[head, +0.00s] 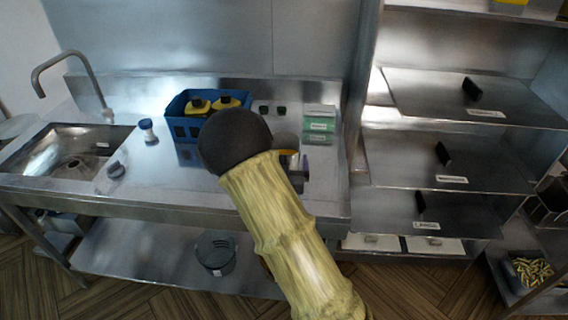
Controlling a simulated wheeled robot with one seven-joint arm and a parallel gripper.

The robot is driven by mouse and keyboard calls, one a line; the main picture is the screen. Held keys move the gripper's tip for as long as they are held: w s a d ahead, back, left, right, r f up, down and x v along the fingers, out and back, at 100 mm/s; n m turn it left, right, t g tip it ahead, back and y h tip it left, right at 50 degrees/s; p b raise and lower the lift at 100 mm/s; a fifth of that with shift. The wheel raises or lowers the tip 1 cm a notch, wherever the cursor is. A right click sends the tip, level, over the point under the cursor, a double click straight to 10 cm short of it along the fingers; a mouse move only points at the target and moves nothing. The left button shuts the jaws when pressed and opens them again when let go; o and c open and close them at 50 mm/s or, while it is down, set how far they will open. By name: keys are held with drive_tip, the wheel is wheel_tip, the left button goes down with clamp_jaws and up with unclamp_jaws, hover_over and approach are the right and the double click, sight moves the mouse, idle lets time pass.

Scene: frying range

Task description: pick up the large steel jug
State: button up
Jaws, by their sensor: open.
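A rounded steel vessel (286,141), which looks like the large steel jug, stands on the counter just left of the green boxes. My own arm hides most of it, so its handle and full shape cannot be made out. My gripper (299,178) shows only in part, as dark pieces beyond my arm and in front of the vessel. It is open. I cannot tell whether it touches the vessel or how its fingers sit around it.
A blue crate (180,128) with yellow, black-topped containers stands left of the vessel. Green boxes (319,124) stand to its right. A white-blue shaker (148,131) is near the sink (62,150). A grey pot (216,253) sits below. Steel shelving (440,185) stands on the right.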

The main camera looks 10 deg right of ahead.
drive_tip(key=p+x, duration=0.1)
drive_tip(key=x, duration=0.2)
drive_tip(key=shift+w+d, duration=0.1)
drive_tip(key=shift+w, duration=0.25)
drive_tip(key=shift+c, duration=0.4)
drive_tip(key=c, duration=1.6)
drive_tip(key=shift+c, duration=0.2)
drive_tip(key=shift+r, duration=0.1)
wheel_tip(320, 180, up, 10)
drive_tip(key=shift+f+b, duration=0.1)
drive_tip(key=shift+b, duration=0.35)
